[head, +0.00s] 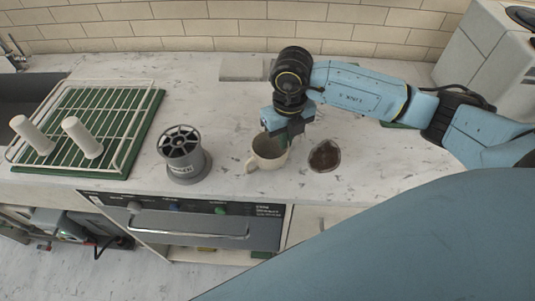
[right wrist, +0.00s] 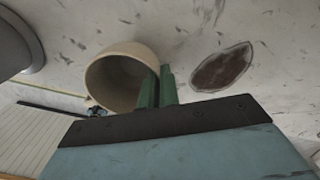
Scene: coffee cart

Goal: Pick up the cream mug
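The cream mug (head: 268,160) stands near the front edge of the counter, its handle toward the left. It also shows in the right wrist view (right wrist: 108,82), its open mouth facing the camera. My right gripper (head: 287,136) reaches down at the mug's right rim. In the right wrist view its two green fingers (right wrist: 158,86) are close together, one inside the mug and one outside, with the rim between them. They look shut on the wall. I cannot tell whether the mug's base is off the counter. My left gripper is not in view.
A dark brown patch (head: 325,155) lies right of the mug. A grey cylindrical holder (head: 185,163) stands to the left. A wire rack over a green mat (head: 118,155) bears two white cylinders (head: 82,137). A grey machine (head: 485,50) is at back right. The middle back counter is mostly clear.

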